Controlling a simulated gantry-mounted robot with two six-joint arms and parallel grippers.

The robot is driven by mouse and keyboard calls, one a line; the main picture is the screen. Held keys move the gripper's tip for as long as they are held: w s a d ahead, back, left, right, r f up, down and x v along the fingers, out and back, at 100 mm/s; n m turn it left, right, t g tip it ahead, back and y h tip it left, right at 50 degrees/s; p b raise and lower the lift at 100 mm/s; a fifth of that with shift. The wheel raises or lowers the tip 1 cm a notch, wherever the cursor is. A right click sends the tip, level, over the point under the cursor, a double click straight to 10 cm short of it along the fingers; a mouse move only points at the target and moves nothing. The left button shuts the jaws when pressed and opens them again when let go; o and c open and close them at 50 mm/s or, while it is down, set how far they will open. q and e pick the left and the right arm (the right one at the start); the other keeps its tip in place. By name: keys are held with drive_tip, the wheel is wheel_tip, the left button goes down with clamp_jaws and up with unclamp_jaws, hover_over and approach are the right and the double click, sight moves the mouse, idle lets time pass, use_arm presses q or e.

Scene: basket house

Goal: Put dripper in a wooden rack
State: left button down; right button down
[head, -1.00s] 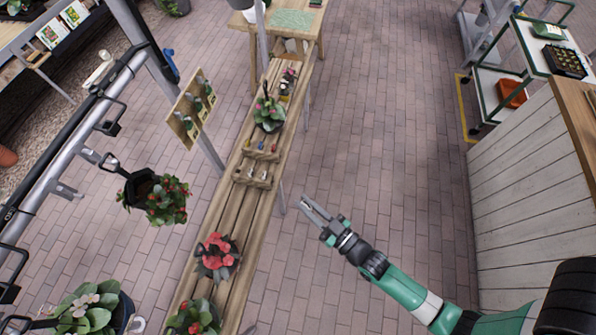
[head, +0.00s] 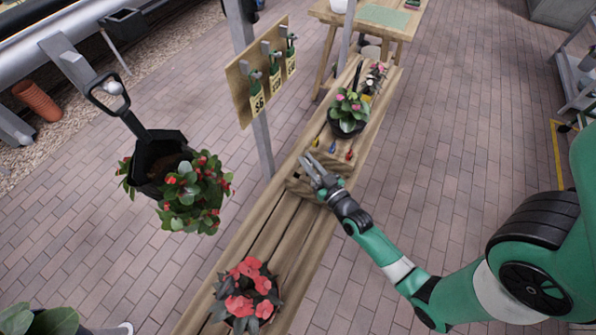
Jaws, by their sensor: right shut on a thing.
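The wooden rack (head: 300,187) lies on the slatted wooden bench, in the middle of the head view. My right gripper (head: 311,164) reaches in from the lower right over the near part of the rack. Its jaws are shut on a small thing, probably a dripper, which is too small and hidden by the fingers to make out. My left gripper is out of view.
A potted pink-flowered plant (head: 349,112) stands just beyond the rack. A red-flowered plant (head: 248,293) stands on the near bench (head: 262,225). A hanging black pot (head: 158,160) and a price board (head: 243,90) with several green-topped tools are to the left.

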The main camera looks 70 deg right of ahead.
drive_tip(key=shift+w+d+f, duration=0.1)
drive_tip(key=shift+f, duration=0.1)
drive_tip(key=shift+w+r+p, duration=0.15)
drive_tip(key=shift+w+p, duration=0.15)
drive_tip(key=shift+p, duration=0.35)
drive_tip(key=w+f, duration=0.1)
drive_tip(key=w, duration=0.2)
drive_tip(key=shift+f+p, duration=0.3)
drive_tip(key=shift+f, duration=0.1)
idle(0.4)
drive_tip(key=shift+f, duration=0.1)
drive_tip(key=shift+f+b, duration=1.25)
drive_tip(key=shift+f, duration=0.05)
